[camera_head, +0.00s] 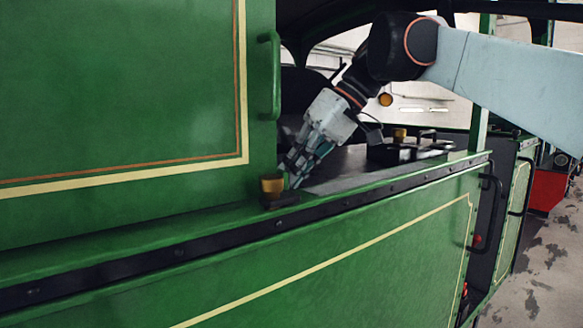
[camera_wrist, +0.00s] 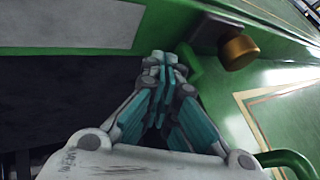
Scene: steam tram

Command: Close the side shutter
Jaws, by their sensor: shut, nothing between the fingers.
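The side shutter appears to be the large green panel (camera_head: 120,90) with cream and orange lining, standing upright on the tram's green side at the left. A green bar handle (camera_head: 270,75) is on its right edge. An opening lies to the right of that edge. My gripper (camera_head: 292,176) is shut and empty, low in this opening, beside the shutter's lower right corner. In the wrist view, my closed fingertips (camera_wrist: 163,62) are close to the green sill; I cannot tell whether they touch. The shutter's lined face (camera_wrist: 280,110) and handle (camera_wrist: 289,160) show at the right there.
A brass knob (camera_head: 272,185) on a dark block stands on the sill, close to my fingertips; it also shows in the wrist view (camera_wrist: 240,48). A second brass knob (camera_head: 399,134) sits further right. A green post (camera_head: 479,125) bounds the opening's far side.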

